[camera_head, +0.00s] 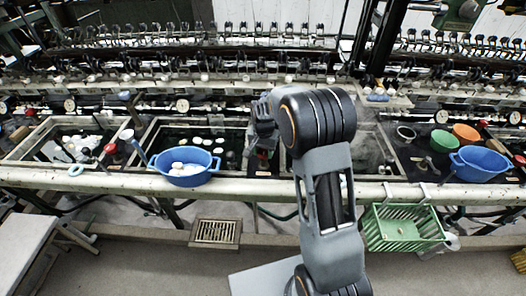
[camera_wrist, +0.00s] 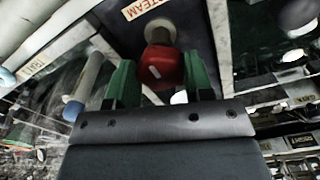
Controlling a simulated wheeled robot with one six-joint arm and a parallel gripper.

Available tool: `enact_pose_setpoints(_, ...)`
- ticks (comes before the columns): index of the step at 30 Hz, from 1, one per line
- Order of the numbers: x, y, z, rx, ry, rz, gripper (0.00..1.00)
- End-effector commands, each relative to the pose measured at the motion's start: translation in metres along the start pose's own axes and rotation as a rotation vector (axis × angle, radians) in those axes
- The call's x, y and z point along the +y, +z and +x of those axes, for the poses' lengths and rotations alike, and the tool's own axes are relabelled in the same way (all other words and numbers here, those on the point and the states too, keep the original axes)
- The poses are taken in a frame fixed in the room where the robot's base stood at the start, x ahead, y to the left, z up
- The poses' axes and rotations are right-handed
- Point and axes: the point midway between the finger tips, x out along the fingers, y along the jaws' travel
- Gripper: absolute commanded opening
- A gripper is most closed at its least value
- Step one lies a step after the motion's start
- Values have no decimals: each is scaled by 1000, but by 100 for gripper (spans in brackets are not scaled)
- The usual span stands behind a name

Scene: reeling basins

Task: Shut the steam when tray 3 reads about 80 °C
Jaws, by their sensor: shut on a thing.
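In the wrist view, a red valve knob (camera_wrist: 162,68) sits below a sign reading STEAM (camera_wrist: 146,8). The green fingers of my gripper (camera_wrist: 160,80) are shut on the knob, one on each side. In the head view, my gripper (camera_head: 263,138) is at the divider between two basins, and a little red of the knob (camera_head: 263,155) shows beneath it. Round dials (camera_head: 182,104) stand along the back of the basins, but their readings are too small to tell. I cannot tell which basin is tray 3. My arm hides part of the basin to the right.
A blue tub (camera_head: 185,178) with pale cocoons stands at the front rim (camera_head: 120,181). Another blue tub (camera_head: 480,164), with orange and green bowls, is at the right. A green basket (camera_head: 402,226) hangs from the rim. Reeling machinery fills the back.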

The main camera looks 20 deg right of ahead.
Motion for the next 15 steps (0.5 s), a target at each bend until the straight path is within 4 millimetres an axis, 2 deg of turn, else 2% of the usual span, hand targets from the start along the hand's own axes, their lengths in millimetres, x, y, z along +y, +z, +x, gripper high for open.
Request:
enact_pose_setpoints(7,-1,0,-1,1,-3,4,24)
enact_pose_setpoints(8,-1,0,-1,1,-3,4,49)
enact_pose_setpoints(15,0,0,0,0,-2,2,72)
